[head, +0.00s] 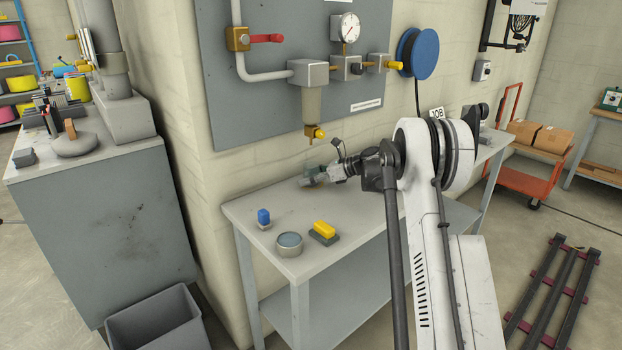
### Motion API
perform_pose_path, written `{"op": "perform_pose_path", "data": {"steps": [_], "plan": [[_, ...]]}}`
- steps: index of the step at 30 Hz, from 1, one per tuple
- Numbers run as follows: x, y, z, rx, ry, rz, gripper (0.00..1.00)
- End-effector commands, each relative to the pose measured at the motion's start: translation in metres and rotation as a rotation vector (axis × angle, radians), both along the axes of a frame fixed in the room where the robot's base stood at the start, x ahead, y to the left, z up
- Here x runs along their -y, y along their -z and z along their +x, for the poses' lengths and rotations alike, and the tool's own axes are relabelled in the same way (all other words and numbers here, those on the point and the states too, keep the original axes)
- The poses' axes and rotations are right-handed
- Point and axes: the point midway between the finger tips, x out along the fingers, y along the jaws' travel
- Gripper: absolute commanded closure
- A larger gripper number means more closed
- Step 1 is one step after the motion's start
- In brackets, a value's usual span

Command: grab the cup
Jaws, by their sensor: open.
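My gripper (309,178) is at the end of my arm, low over the back of the grey bench (345,248), below the yellow-tipped outlet. Its jaws are open, but the fingers are small and partly run together in the picture. A faint greenish, glass-like shape (313,167) shows right at the fingers. It may be the cup; I cannot tell whether the fingers touch it.
A wall panel (250,97) with pipes, a gauge (345,28) and a hanging filter bowl (312,104) rises behind. The bench's middle is clear.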

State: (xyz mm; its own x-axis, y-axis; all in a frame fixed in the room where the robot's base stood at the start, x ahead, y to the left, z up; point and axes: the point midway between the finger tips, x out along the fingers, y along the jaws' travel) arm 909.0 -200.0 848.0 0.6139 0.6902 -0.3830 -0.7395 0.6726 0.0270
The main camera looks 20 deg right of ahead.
Motion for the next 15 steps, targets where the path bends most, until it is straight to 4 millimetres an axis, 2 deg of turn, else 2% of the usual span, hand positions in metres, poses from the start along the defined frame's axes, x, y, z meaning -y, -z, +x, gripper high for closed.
{"op": "perform_pose_path", "data": {"steps": [5, 15], "plan": [[0.0003, -0.0004, 0.0000, 0.000, 0.001, 0.000, 0.35], [0.0004, -0.0005, -0.0001, 0.000, 0.001, 0.000, 0.79]]}}
